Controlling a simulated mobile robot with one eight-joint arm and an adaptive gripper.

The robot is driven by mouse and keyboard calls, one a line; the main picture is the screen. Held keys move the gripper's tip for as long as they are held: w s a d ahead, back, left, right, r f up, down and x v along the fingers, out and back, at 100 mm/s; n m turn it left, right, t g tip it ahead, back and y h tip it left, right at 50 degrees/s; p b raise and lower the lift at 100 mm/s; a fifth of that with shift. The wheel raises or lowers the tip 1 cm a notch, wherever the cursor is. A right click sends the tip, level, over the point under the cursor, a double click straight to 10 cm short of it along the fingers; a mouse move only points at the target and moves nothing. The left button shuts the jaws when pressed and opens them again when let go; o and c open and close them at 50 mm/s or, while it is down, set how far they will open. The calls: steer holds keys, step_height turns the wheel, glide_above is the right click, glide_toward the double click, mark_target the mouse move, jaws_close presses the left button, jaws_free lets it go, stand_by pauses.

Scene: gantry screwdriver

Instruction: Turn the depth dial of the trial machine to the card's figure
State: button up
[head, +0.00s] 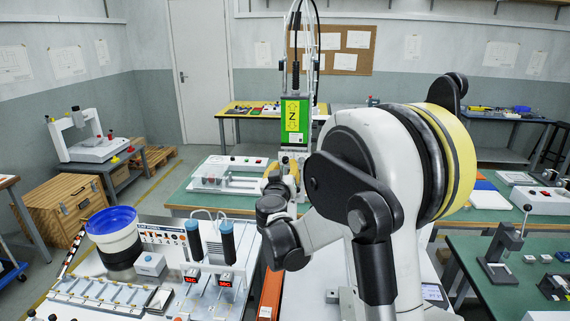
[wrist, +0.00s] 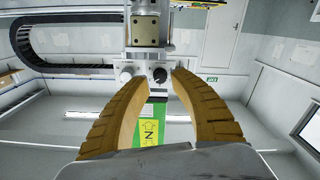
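A machine head with a green Z block (head: 292,122) hangs from cables near the middle of the head view. The Z block also shows in the wrist view (wrist: 150,128), below a grey metal body. A small dark round knob (wrist: 160,75), which looks like the depth dial, sits on that body; its setting cannot be read. My gripper (wrist: 161,78) has its tan ribbed fingers open, one on each side of the knob, with a gap visible. In the head view my gripper (head: 290,170) is just below the Z block, partly hidden by my arm. No card figure is legible.
A white bench at the front left holds a blue bowl feeder (head: 112,222), two blue-topped drivers (head: 227,240) and red displays (head: 224,281). A green table (head: 215,200) with a white device stands behind. A press (head: 505,250) stands on the right table. A pale round knob (wrist: 127,74) is beside the dark one.

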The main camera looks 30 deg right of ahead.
steer(key=v, duration=0.9)
steer(key=shift+s+a, duration=0.15)
steer(key=shift+s, duration=0.05)
